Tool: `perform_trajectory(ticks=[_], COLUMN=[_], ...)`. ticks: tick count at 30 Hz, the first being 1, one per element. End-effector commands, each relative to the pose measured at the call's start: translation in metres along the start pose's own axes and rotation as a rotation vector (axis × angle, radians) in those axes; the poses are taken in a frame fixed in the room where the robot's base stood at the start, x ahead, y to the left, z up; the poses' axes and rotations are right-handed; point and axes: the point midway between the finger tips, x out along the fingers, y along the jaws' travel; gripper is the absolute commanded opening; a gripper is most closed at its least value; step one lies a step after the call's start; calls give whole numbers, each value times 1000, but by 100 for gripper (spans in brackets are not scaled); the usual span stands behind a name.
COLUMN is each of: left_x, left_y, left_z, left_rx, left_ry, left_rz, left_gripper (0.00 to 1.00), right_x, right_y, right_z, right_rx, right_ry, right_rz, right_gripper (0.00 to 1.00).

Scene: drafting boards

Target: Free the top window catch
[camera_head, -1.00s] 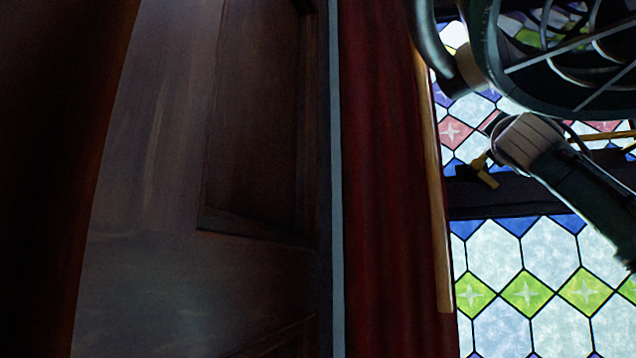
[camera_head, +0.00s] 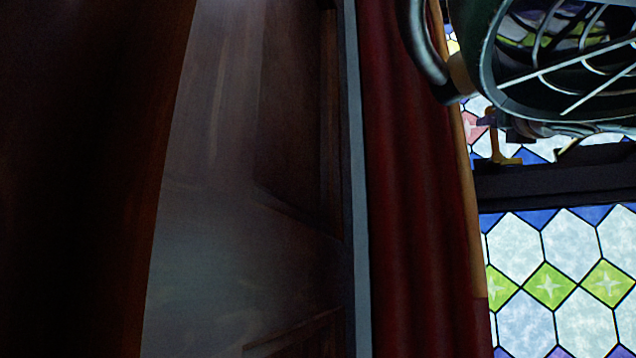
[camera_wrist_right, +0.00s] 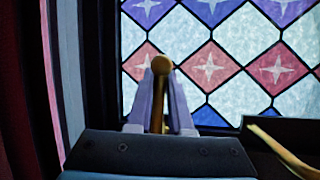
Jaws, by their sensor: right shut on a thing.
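The brass window catch (camera_head: 497,152) sits on the dark rail between the upper and lower stained-glass panes, and its foot shows in the head view. My right gripper (camera_head: 489,118) is at its upper part, partly hidden by my own arm. In the right wrist view the two pale fingers (camera_wrist_right: 162,88) stand either side of the catch's round brass knob (camera_wrist_right: 162,65) and stem, shut on it. My left gripper is in neither view.
A second slim brass bar (camera_wrist_right: 283,150) lies to the right of the catch. A dark red curtain (camera_head: 412,200) hangs left of the window. A dark wooden panel (camera_head: 240,210) stands further left.

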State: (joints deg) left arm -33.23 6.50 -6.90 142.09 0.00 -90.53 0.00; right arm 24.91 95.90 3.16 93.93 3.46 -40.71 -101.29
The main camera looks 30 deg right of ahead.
Motion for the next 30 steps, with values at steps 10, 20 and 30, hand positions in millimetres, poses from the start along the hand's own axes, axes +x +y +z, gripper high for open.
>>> perform_trajectory(ticks=[10,20,30], left_x=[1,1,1], left_y=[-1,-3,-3], left_z=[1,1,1], left_rx=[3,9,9], left_ry=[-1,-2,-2], left_rz=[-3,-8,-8], left_gripper=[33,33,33], right_x=[1,1,1], right_y=[2,2,2], right_z=[-2,-2,-1], right_rx=[-40,-40,-41], right_ry=[15,15,12], right_rz=[15,14,15], right_gripper=[0,22,31])
